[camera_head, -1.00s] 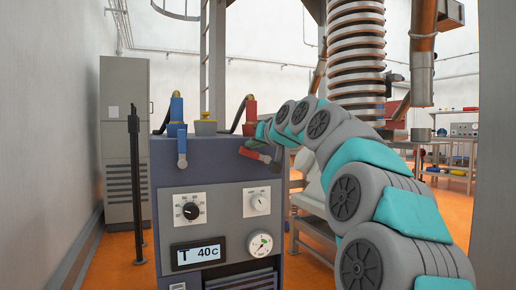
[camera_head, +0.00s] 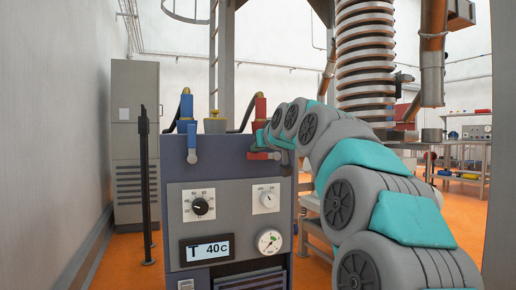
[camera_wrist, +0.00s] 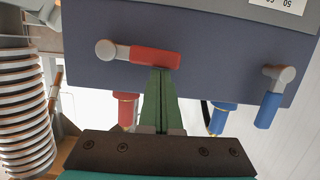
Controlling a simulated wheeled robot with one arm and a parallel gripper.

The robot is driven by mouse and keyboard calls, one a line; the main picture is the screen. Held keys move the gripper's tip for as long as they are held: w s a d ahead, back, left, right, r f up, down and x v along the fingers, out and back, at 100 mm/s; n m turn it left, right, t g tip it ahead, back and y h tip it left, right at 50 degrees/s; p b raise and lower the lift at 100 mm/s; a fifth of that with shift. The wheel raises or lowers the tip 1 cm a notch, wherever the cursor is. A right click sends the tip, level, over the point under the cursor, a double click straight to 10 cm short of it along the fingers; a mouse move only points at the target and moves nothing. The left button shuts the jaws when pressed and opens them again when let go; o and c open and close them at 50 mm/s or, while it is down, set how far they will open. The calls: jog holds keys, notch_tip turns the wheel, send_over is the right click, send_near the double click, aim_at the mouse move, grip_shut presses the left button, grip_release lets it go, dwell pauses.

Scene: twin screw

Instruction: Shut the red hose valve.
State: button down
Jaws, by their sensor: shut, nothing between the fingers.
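The red valve handle (camera_head: 258,156) lies about level on the upper right of the cabinet front. In the wrist view the red handle (camera_wrist: 155,57) runs sideways from its grey pivot (camera_wrist: 104,49). My gripper (camera_head: 262,143) is shut and empty at the handle's upper side. In the wrist view my green fingers (camera_wrist: 161,73) end at the long edge of the handle, touching it or nearly so, and do not straddle it. The red hose fitting (camera_wrist: 126,110) stands beside the fingers. In the head view my arm hides part of the cabinet's right side.
A blue valve handle (camera_head: 192,141) stands upright on the left of the same grey cabinet (camera_head: 230,180), below a blue hose fitting (camera_head: 186,109). A yellow knob (camera_head: 215,125) sits on top between the fittings. A black post (camera_head: 145,190) stands left of the cabinet.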

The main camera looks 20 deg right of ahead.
notch_tip(320, 180, up, 5)
jog(key=p, duration=0.3)
jog(key=shift+f, duration=0.2)
jog(key=f+v, duration=0.1)
jog(key=v, duration=0.9)
jog(key=s+a+f+g+y+p, duration=0.15)
jog(key=s+a+f+g, duration=0.3)
jog(key=f, duration=0.75)
jog(key=s+a+f+g+p, duration=0.3)
jog(key=s+a+f, duration=0.25)
jog(key=f, duration=0.55)
jog(key=s+f+g+h+p, duration=0.1)
jog(key=s+f+g, duration=0.3)
jog(key=s+f, duration=0.6)
jog(key=s+f+g+p, duration=0.2)
jog(key=s+f+g, duration=0.3)
jog(key=s+f, duration=0.5)
jog(key=s, duration=0.9)
jog(key=shift+a+f+m+h+p, duration=0.2)
jog(key=shift+f+m+h+p, duration=0.1)
jog(key=shift+f+h+p, duration=0.1)
